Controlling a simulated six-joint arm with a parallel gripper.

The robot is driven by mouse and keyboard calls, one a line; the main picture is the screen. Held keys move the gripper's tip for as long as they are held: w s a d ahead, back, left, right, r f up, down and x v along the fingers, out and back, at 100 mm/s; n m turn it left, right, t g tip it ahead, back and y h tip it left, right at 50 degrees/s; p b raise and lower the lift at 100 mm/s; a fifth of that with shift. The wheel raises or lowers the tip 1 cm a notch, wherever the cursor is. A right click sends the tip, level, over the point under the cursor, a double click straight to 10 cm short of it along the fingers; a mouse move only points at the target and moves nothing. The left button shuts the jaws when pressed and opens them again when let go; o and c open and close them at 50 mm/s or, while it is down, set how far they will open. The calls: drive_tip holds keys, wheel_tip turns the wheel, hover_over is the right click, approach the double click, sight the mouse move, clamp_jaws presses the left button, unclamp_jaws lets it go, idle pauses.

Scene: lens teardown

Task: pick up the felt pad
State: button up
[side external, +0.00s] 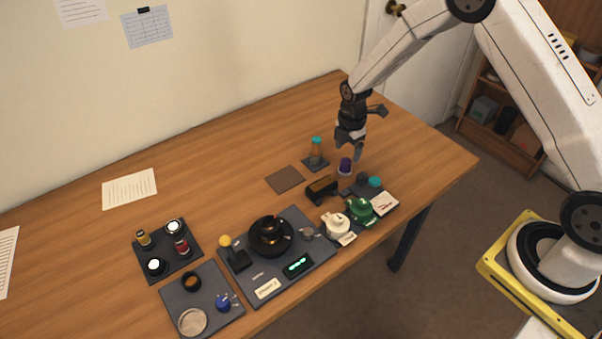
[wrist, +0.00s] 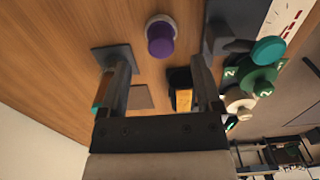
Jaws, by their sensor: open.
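The felt pad appears to be the flat brown square (side external: 285,179) lying on the wooden table, left of the teal-capped bottle in the side view. In the wrist view it shows as a small brown square (wrist: 141,97) between my fingers, partly covered by the left finger. My gripper (side external: 350,148) is open and empty, pointing down above the table to the right of the pad. In the wrist view my two fingers (wrist: 160,65) are spread apart, and nothing is between their tips at their height.
A teal-capped bottle (side external: 316,150) stands on a dark square close to the gripper. A purple-topped item (side external: 345,166) and a dark block (side external: 321,189) are near the pad. Dark trays (side external: 318,262) with lens parts line the front edge. The table behind the pad is clear.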

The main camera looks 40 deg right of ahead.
sight(346, 161)
drive_tip(key=shift+a+f, duration=0.1)
drive_tip(key=shift+f, duration=2.5)
clamp_jaws()
